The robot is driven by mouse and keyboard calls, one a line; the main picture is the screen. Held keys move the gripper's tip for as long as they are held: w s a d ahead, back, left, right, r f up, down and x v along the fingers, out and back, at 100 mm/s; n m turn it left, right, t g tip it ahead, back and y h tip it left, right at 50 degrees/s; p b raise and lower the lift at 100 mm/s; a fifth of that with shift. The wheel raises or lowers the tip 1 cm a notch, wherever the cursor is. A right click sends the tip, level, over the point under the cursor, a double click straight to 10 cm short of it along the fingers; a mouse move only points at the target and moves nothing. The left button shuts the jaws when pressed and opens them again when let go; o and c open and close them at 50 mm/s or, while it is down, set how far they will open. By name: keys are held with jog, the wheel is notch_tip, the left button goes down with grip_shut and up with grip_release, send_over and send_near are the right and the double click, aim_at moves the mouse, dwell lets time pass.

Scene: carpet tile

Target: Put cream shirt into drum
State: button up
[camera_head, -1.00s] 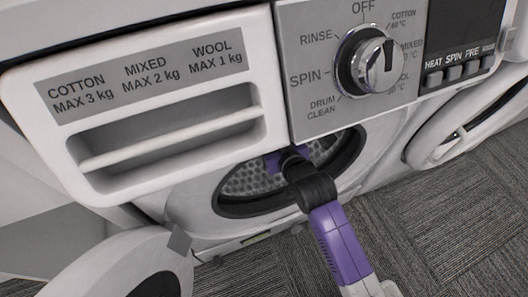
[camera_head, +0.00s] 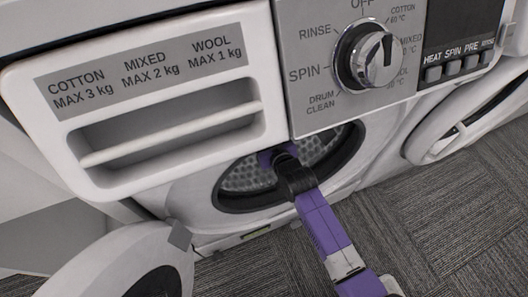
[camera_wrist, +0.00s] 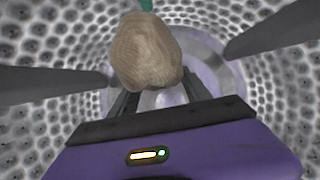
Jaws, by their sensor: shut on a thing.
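The cream shirt (camera_wrist: 148,50) shows in the wrist view as a bunched cream lump with a small green part at its top edge. My gripper (camera_wrist: 160,84) is shut on the cream shirt. The perforated metal drum (camera_wrist: 45,50) surrounds the shirt and gripper in the wrist view. In the head view the drum (camera_head: 240,180) shows through the washer's round opening, and my arm reaches into it. The shirt and fingertips are hidden there.
The washer's round door (camera_head: 95,265) stands open at the lower left. A dial (camera_head: 365,57) and detergent drawer (camera_head: 150,110) sit above the opening. Another machine's round door (camera_head: 465,125) is at the right. Carpet tile (camera_head: 400,215) lies clear in front.

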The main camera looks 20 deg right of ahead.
jog(key=shift+f+b, duration=1.25)
jog(key=shift+f, duration=2.2)
jog(key=shift+f+b, duration=0.35)
jog(key=shift+f, duration=0.05)
jog(key=shift+f, duration=0.25)
jog(key=o, duration=1.5)
jog(key=shift+r, duration=0.2)
